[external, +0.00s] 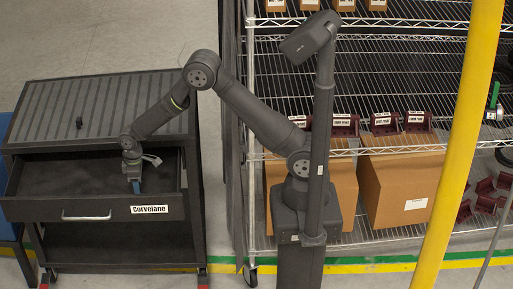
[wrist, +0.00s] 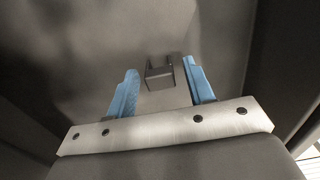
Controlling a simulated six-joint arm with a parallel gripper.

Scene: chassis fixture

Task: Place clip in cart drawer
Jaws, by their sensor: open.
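The cart drawer (external: 35,210) is pulled open at the left, with a silver handle and a Corvelane label on its front. My gripper (external: 136,186) reaches down into the drawer. In the wrist view its two blue fingers (wrist: 159,68) are spread apart. A small dark grey clip (wrist: 159,79) shows between the fingers, near their tips, with visible gaps on both sides. It appears to lie on the dark drawer floor (wrist: 85,40); exact contact with the floor is hard to tell. In the external view I cannot make out the clip.
The cart's ribbed top (external: 130,95) is above and behind the open drawer, with a small black knob (external: 79,122) on it. A wire shelf with cardboard boxes (external: 400,185) and labelled maroon parts (external: 345,124) stands at the right. A yellow post (external: 462,140) crosses the front right.

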